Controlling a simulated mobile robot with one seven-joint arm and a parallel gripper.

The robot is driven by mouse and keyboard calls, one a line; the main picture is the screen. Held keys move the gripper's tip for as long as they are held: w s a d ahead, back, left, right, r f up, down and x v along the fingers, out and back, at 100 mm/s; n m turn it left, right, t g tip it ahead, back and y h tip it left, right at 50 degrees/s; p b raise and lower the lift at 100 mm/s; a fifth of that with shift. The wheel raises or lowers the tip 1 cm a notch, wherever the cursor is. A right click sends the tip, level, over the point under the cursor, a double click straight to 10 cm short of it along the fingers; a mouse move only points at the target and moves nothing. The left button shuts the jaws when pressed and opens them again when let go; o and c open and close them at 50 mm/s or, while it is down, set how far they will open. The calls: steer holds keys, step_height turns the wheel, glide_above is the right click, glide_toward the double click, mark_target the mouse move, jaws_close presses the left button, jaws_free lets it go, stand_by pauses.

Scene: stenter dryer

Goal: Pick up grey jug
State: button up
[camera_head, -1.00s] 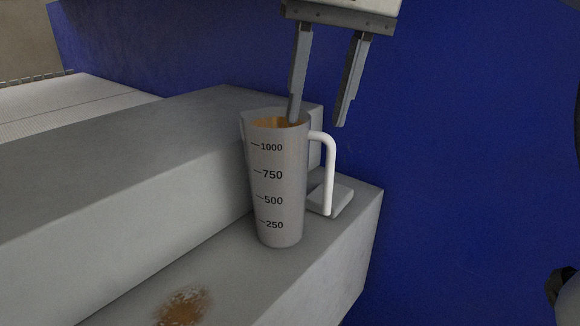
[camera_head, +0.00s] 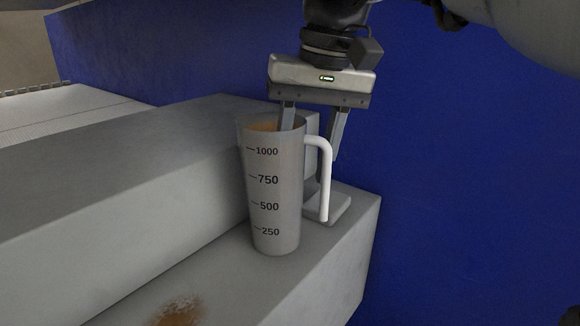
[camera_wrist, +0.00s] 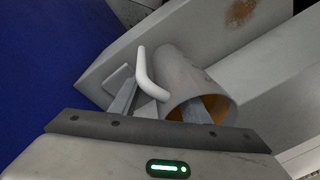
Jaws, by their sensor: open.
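The grey jug (camera_head: 273,190) stands upright on a grey ledge, with marks from 250 to 1000 and a white handle (camera_head: 326,175) on its right. Its open mouth shows an orange-brown inside. My gripper (camera_head: 312,135) is open, pointing down over the jug's handle side. One finger reaches into the mouth, its tip hidden by the wall. The other is outside, partly behind the handle. In the wrist view, the jug (camera_wrist: 185,75) lies below my gripper (camera_wrist: 160,104), with the near wall and handle (camera_wrist: 147,72) between the fingers. I cannot tell whether either finger touches.
The grey ledge (camera_head: 335,255) has a brown stain (camera_head: 180,310) at the front. A higher grey block (camera_head: 130,170) rises left of the jug. A small light block (camera_head: 342,204) sits behind the handle. A blue wall (camera_head: 470,200) stands at the right.

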jaws_close()
steer(key=shift+r, duration=0.15)
stand_by(1.1)
